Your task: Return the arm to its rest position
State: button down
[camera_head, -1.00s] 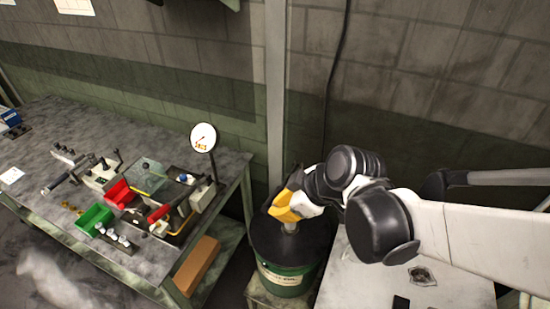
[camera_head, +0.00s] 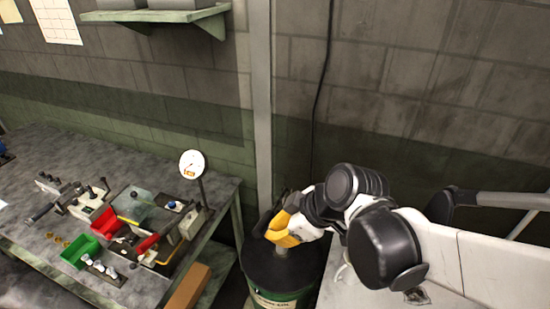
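My arm reaches in from the right edge, its white links and black joints bent in front of the wall. My gripper (camera_head: 281,240), with yellow fingers, hangs at the arm's end over the dark top of a green drum (camera_head: 268,276). A pale grey piece shows just below the fingers; I cannot tell whether they hold it or whether they are open or shut.
A workbench (camera_head: 40,150) stands at left with a red bin (camera_head: 108,222), a green bin (camera_head: 79,251) and a round dial gauge (camera_head: 192,164). A white surface (camera_head: 345,290) lies under my arm. A shelf (camera_head: 165,14) hangs on the wall above.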

jog(key=s+d+f+m+t+h+b, duration=0.1)
jog(key=s+d+f+m+h+b, duration=0.1)
jog(key=d+f+m+b, duration=0.3)
jog(key=s+d+f+m+t+h+b, duration=0.2)
jog(key=d+f+m+b, duration=0.4)
jog(key=d, duration=0.8)
jog(key=s+m+h+b, duration=0.1)
jog(key=m+b, duration=0.2)
jog(key=b, duration=0.2)
jog(key=shift+s+f+h, duration=0.15)
jog(key=shift+s+h, duration=0.1)
jog(key=shift+h, duration=0.15)
